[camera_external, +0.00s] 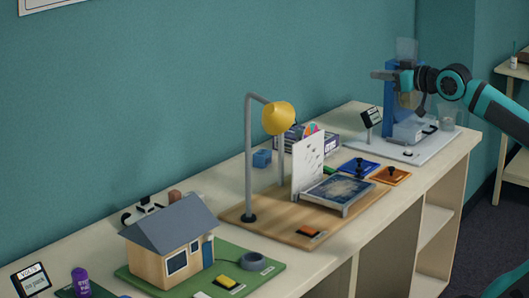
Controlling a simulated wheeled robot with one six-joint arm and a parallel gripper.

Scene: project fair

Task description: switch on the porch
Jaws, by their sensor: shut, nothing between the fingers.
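A model house (174,245) with a grey roof and a blue door stands on a green board (262,272) at the front left of the long table. A yellow rocker switch (227,282) sits on the board in front of the house, beside a dark round piece (253,262). Whether the switch is on cannot be told, and I see no lit porch lamp. My gripper (377,76) is shut and empty at the upper right, above the far end of the table beside a blue upright stand. It is far from the house.
A wooden board (275,230) with a tall yellow-headed lamp (279,118), a white card and an orange switch (309,231) lies between my gripper and the house. Blue and orange plates (391,176) lie beyond. A purple bottle (80,282) stands at the near left.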

